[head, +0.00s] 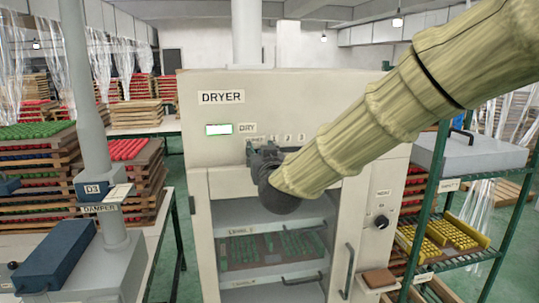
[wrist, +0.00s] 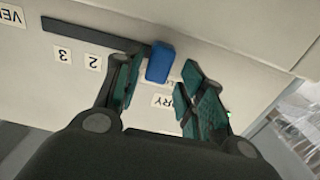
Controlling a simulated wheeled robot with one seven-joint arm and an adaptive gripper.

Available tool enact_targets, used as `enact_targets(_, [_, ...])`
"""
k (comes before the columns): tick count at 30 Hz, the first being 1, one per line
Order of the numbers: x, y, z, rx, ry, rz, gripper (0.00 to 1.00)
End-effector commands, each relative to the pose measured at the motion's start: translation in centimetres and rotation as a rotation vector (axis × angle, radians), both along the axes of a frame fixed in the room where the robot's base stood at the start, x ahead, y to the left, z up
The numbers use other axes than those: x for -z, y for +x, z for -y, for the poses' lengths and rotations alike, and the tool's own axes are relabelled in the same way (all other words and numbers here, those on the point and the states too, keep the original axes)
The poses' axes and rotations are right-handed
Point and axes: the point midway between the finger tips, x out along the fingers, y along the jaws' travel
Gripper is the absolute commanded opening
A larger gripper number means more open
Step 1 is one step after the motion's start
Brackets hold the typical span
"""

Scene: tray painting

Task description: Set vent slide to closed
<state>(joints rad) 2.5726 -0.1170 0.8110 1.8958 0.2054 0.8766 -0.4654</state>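The vent slide's blue knob (wrist: 160,62) sits at one end of a dark slot (wrist: 90,32) on the cream dryer (head: 285,95). In the upside-down wrist view this is the right end, away from label 3. The left finger is close to the knob; a gap shows on the right. In the head view my gripper (head: 262,150) hides the knob.
Below my gripper is the dryer's glazed compartment with trays (head: 270,248) and a door handle (head: 349,270). A grey column with a damper label (head: 100,209) stands left. A green rack (head: 480,177) with yellow pieces stands right.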

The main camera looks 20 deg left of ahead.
Motion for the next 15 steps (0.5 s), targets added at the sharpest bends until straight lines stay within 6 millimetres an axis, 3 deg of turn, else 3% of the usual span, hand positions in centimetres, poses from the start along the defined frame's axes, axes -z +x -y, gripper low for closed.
enact_targets(9, [0.0, -0.1, 0.3, 0.003, -0.001, -0.001, 0.41])
enact_targets(15, [0.0, -1.8, 1.5, 0.002, -0.001, 0.000, 0.41])
